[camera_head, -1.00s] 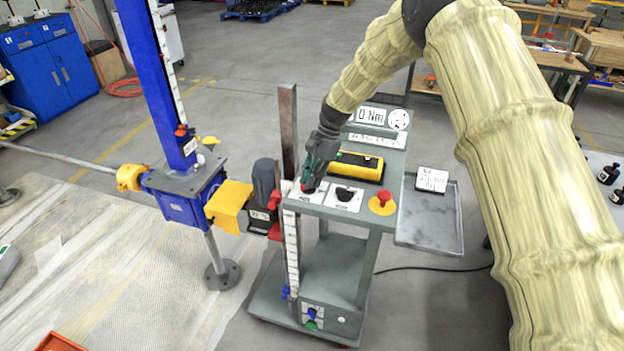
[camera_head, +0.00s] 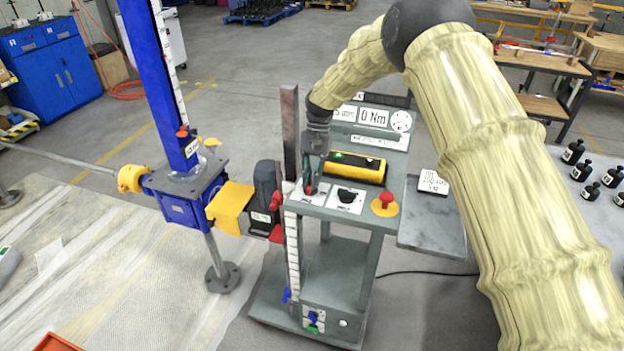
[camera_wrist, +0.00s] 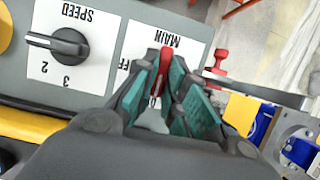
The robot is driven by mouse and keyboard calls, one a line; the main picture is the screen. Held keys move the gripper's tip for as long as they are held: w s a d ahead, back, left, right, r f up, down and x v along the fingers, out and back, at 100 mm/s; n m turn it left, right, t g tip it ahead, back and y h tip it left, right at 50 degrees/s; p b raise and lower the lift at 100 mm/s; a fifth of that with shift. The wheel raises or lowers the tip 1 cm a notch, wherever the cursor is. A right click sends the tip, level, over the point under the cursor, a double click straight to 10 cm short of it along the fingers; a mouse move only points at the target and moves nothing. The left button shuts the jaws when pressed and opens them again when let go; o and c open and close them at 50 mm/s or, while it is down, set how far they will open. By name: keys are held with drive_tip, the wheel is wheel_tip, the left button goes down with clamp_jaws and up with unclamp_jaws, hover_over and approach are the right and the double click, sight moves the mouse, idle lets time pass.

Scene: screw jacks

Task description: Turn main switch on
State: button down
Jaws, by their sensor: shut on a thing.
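The main switch is a red handle (camera_wrist: 163,66) on a white plate marked MAIN (camera_wrist: 172,40) in the wrist view, at the left front of the cart's control panel. My gripper (camera_wrist: 168,82) is shut on the red handle, with its green-padded fingers on either side of it. In the head view my gripper (camera_head: 308,185) points down onto the panel and hides most of the switch. The letters FF show on the plate, and the rest of that label is hidden.
The black speed knob (camera_wrist: 68,47) sits beside the main switch plate. A red emergency button (camera_head: 386,198), a yellow box (camera_head: 356,168) and a metal post (camera_head: 290,130) stand close by. A blue screw jack (camera_head: 185,195) is to the left.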

idle(0.4)
drive_tip(key=c, duration=1.5)
unclamp_jaws()
drive_tip(key=v, duration=1.2)
